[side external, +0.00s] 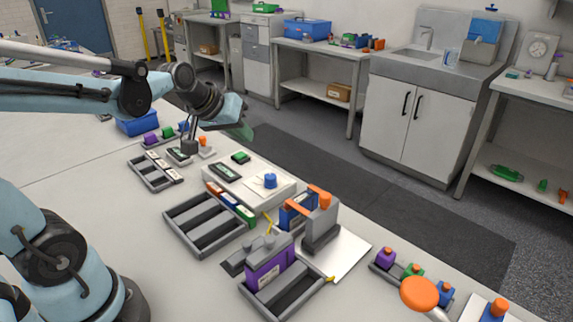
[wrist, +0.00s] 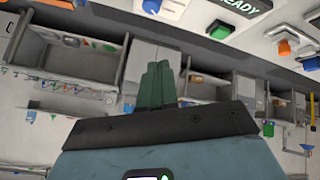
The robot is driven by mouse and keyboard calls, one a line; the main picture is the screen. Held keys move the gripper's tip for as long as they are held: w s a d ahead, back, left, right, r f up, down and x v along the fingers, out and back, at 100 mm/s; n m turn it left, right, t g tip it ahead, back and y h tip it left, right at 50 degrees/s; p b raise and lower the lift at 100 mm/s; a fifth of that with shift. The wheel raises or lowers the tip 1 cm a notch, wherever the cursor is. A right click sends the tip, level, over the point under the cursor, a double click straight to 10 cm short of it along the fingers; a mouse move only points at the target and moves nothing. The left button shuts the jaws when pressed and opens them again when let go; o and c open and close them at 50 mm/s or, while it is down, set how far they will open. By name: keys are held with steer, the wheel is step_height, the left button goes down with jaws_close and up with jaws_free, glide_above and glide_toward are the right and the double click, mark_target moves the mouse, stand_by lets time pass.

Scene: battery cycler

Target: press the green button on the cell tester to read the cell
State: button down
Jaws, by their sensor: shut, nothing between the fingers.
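The cell tester is a pale flat box (side external: 285,193) with a dark display (side external: 227,171), a green button (side external: 241,157) and a blue round piece (side external: 270,180) on top. My gripper (side external: 246,132) is shut and empty. It is above the tester's far side, apart from the green button. Its dark green fingers (wrist: 156,68) show left of and below the button in the wrist view.
Grey slotted trays (side external: 208,228) stand in front of the tester. A grey fixture with an orange top (side external: 321,224) and a purple block (side external: 269,262) stand to the right. A small device with a grey post (side external: 190,147) stands at left. A blue bin (side external: 137,123) is behind it.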

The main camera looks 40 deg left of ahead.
mark_target(237, 156)
steer(key=w+a+f+n+t+y, duration=0.1)
steer(key=w+a+n, duration=0.4)
steer(key=a, duration=0.7)
steer(key=shift+w+a+n, duration=0.25)
steer(key=shift+w+n, duration=0.05)
steer(key=shift+w, duration=0.5)
steer(key=shift+f, duration=0.1)
steer(key=shift+f, duration=4.35)
steer(key=shift+f, duration=0.15)
steer(key=shift+f, duration=0.3)
